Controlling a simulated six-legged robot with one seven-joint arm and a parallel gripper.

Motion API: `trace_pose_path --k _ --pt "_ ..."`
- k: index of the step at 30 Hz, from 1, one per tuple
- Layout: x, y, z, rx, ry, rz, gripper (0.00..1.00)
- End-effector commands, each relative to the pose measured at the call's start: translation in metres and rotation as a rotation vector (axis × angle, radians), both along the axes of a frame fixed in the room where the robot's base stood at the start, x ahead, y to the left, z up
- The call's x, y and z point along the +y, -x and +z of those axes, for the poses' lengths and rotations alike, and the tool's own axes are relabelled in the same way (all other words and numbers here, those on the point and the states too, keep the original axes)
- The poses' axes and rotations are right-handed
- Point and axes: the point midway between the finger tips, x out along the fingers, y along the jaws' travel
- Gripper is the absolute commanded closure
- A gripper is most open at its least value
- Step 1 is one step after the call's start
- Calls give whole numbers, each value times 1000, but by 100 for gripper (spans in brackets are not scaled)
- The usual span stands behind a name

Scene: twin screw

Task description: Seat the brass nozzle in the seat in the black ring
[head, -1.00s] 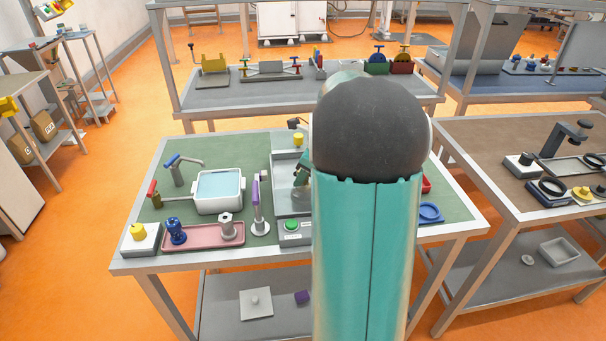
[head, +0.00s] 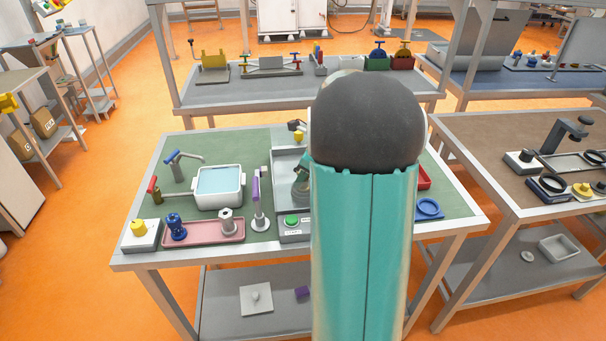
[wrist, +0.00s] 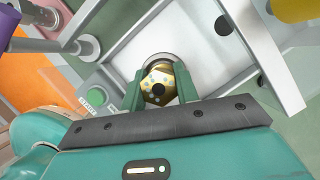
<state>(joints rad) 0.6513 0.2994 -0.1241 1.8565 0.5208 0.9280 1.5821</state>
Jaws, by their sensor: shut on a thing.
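The brass nozzle (wrist: 157,86) is in the middle of the wrist view, seen end-on, with a hex-shaped brass face and a dark hole. My gripper (wrist: 160,80) is shut on it, one green finger on each side. I cannot tell whether nozzle and ring touch, and the seat is hidden. In the head view my arm covers most of the work area; part of my gripper shows left of it over the grey tray (head: 283,163).
A green button box (head: 293,228) stands at the tray's front, and a post with a purple top (head: 257,200) stands to its left. A water basin (head: 219,187) and a pink tray (head: 204,232) lie further left. A blue ring dish (head: 429,209) is at right.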

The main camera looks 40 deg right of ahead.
Motion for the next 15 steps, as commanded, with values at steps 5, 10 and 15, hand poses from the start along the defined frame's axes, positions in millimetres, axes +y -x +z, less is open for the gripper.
trace_pose_path --k 5,10,15 --pt "0 0 0 0 1 0 98" --pt "-1 0 0 0 1 0 98" --pt "0 0 0 0 1 0 46"
